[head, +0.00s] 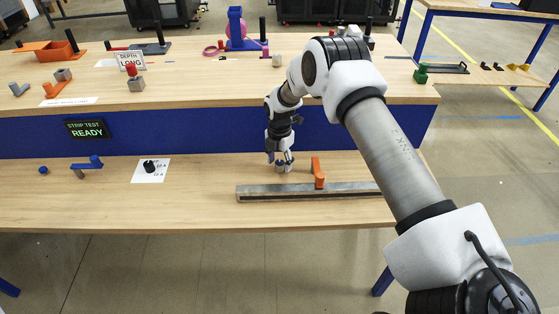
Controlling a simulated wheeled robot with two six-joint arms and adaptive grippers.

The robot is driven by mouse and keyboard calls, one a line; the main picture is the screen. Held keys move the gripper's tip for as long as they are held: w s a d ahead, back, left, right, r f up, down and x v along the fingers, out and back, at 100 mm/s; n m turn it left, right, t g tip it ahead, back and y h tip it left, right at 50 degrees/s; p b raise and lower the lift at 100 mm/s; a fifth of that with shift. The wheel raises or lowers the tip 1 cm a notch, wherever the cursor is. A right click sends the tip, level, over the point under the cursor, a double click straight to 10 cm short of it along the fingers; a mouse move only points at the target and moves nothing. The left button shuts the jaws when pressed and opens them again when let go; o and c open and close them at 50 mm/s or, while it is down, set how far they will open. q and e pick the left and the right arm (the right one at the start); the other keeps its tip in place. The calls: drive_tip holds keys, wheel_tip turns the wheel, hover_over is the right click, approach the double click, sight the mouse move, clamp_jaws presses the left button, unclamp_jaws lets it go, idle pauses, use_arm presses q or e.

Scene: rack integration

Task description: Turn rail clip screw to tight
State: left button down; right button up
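A long grey metal rail (262,191) lies on the lower front shelf of the workbench. An upright orange clip (318,173) sits on the rail. My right gripper (281,166) points down just left of the clip, at the rail's back edge. Its fingertips surround or stand beside a small grey piece. I cannot tell whether they touch it or whether it is the clip screw. The screw is not clearly visible. My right arm reaches in from the right and covers the rail's right end. My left gripper is not in view.
A white card (143,176) with a black knob (150,166) and a blue-handled part (90,162) lie on the shelf's left side. A sign reading "STRIP TEST READY" (87,128) is on the blue panel. Several parts stand on the upper bench. The shelf between card and rail is clear.

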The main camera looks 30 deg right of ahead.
clamp_jaws()
